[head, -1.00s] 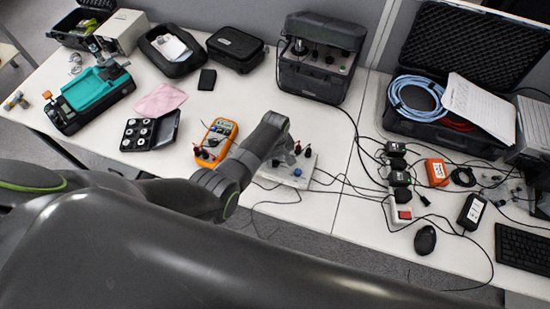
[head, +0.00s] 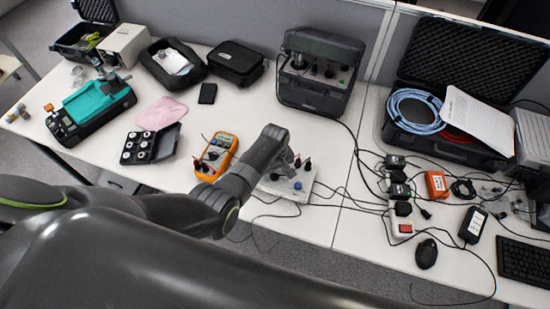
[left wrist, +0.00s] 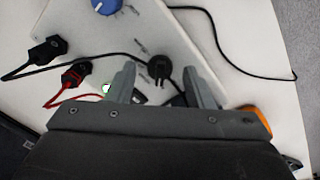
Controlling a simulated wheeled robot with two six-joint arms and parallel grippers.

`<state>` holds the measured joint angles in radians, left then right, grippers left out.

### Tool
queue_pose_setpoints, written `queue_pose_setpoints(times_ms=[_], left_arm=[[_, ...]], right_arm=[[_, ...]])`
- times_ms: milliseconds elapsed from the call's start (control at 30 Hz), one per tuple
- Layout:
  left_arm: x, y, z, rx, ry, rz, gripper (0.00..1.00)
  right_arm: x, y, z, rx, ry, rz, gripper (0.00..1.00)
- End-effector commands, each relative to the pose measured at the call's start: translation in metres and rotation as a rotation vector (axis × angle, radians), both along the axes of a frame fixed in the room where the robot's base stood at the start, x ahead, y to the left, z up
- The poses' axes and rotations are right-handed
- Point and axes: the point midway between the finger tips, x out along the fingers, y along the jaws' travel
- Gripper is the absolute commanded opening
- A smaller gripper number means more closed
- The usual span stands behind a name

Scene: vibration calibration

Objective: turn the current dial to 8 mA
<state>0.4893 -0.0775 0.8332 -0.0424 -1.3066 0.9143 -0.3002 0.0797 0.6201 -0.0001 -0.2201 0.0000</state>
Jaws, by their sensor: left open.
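A white control box (head: 308,190) lies on the table near its front edge. It carries a blue knob (head: 298,186), which also shows at the top of the left wrist view (left wrist: 104,4). My left gripper (left wrist: 162,84) is open over the box, with a small black knob (left wrist: 160,68) between or just beyond its fingertips; I cannot tell whether they touch it. In the head view my left arm hides part of the box and most of the gripper (head: 283,163). Dial markings are too small to read. My right gripper is not in view.
A black plug (left wrist: 48,50) and a red plug (left wrist: 76,74) with leads sit on the box beside the left finger. An orange multimeter (head: 215,156) stands left of my arm. Cables run right towards a power strip (head: 398,222). A dark shaker unit (head: 318,88) stands behind.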

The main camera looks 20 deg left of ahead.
Motion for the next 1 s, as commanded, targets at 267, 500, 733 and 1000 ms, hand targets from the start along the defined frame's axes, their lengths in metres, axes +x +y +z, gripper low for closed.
queue_pose_setpoints(times_ms=[267, 500, 733, 1000], left_arm=[[0.001, 0.000, 0.037, -0.001, -0.004, 0.000, 0.47], [0.001, 0.000, 0.076, 0.000, -0.004, 0.001, 0.47], [0.001, 0.000, 0.117, -0.001, -0.005, 0.000, 0.47], [0.001, 0.000, 0.157, -0.001, -0.002, 0.000, 0.47]], right_arm=[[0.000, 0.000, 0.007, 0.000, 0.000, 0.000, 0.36], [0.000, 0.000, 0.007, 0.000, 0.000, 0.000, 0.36], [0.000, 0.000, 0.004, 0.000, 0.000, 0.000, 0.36], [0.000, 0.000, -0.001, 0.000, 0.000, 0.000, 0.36]])
